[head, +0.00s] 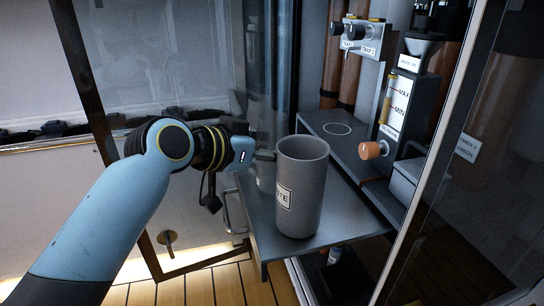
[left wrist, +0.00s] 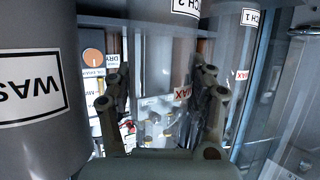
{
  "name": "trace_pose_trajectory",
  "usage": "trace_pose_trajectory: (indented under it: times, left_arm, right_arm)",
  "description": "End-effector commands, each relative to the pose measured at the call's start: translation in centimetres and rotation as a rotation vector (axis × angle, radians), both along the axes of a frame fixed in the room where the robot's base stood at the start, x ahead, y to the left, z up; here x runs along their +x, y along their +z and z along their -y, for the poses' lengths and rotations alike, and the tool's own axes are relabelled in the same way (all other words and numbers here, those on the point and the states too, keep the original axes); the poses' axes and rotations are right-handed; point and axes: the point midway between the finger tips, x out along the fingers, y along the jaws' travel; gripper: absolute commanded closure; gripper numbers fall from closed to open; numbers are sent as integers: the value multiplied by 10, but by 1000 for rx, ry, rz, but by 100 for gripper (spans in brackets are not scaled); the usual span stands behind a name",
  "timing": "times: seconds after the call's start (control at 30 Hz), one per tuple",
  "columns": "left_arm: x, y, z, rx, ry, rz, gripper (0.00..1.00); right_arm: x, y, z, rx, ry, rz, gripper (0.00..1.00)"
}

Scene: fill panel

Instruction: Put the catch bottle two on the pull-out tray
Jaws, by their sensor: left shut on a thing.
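The clear catch bottle two (left wrist: 165,55), its label partly reading "CH 2", is between the fingers of my left gripper (left wrist: 157,95) in the left wrist view. My left gripper (head: 264,156) is shut on it, over the left part of the pull-out tray (head: 345,222) in the head view. There the bottle is mostly hidden behind the gripper and the grey waste container, so I cannot tell whether its base touches the tray. My right gripper is not in view.
The tall grey waste container (head: 303,185) stands on the tray just right of my gripper; it also fills the left of the left wrist view (left wrist: 40,130). Another clear bottle (left wrist: 235,55), marked "CH 1", is close beside. A cabinet with an orange knob (head: 371,150) stands behind right.

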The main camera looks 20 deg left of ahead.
Motion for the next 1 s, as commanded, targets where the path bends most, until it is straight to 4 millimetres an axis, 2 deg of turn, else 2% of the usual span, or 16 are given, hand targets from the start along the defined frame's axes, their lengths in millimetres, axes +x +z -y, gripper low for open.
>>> trace_pose_trajectory:
  times: [0.13, 0.47, 0.5, 0.53, 0.9, 1.0]
  left_arm:
    - [0, -5, 0, -1, 0, 2, 78]
    - [0, -8, 0, -1, 0, 1, 78]
    - [0, -7, 0, -1, 0, 2, 40]
    - [0, -7, 0, -1, 0, 2, 36]
    - [-1, -2, -1, 0, 1, 2, 34]
    - [-10, 3, -6, 1, 0, 3, 34]
  right_arm:
    - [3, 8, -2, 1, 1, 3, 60]
    - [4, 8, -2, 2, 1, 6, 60]
    - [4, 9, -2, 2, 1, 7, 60]
    - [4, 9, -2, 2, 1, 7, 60]
    - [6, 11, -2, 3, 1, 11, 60]
    - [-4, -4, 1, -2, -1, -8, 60]
